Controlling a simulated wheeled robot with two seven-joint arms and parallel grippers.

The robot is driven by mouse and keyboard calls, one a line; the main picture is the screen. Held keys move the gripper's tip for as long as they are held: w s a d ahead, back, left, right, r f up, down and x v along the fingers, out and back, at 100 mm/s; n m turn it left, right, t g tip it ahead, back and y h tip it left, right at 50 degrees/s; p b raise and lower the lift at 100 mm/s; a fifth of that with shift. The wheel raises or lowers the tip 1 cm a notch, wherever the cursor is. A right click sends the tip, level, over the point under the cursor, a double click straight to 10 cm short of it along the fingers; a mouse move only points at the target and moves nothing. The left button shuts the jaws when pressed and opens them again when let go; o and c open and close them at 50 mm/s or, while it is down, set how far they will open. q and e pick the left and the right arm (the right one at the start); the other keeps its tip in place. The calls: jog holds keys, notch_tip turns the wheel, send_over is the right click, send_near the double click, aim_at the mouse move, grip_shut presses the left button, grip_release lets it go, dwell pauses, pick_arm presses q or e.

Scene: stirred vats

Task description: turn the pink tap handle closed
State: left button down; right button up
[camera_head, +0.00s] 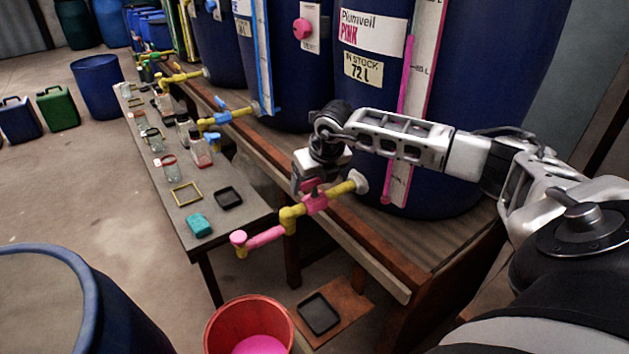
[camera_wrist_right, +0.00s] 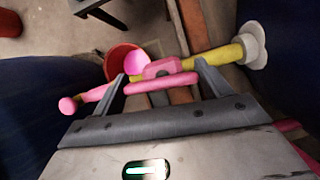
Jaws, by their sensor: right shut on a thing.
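The pink tap (camera_head: 315,204) sits on a yellow pipe from the blue vat labelled "Plumveil PINK" (camera_head: 450,60). My right gripper (camera_head: 309,184) is above the tap, its fingers pointing down. In the wrist view, the pink tap handle (camera_wrist_right: 160,84) lies lengthwise between the two fingertips of my right gripper (camera_wrist_right: 160,73), and the gripper is shut on it. The handle looks roughly in line with the pipe (camera_wrist_right: 215,57). In the head view the gripper hides part of the handle. My left gripper is not in view.
A red bucket (camera_head: 213,330) with pink liquid stands on the floor below the spout (camera_head: 262,237); I see no clear stream. Other taps with blue (camera_head: 212,140) and yellow handles line the bench. A narrow table (camera_head: 225,225) with jars and trays is at left. A blue barrel (camera_head: 100,300) stands front left.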

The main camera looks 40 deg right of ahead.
jog(key=m+h, duration=0.1)
jog(key=m, duration=0.1)
jog(key=shift+m, duration=0.3)
jog(key=m+b, duration=0.1)
jog(key=m, duration=0.1)
jog(key=shift+m+g+h, duration=0.3)
jog(key=shift+g+h, duration=0.1)
jog(key=m+g+h, duration=0.1)
jog(key=m, duration=0.2)
jog(key=shift+m+b, duration=0.3)
jog(key=m+g, duration=0.1)
jog(key=m, duration=0.2)
jog(key=shift+r+m+h, duration=0.1)
jog(key=shift+m+h, duration=0.2)
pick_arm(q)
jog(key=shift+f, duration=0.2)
pick_arm(e)
jog(key=m+g, duration=0.2)
jog(key=m, duration=0.2)
jog(key=o, duration=1)
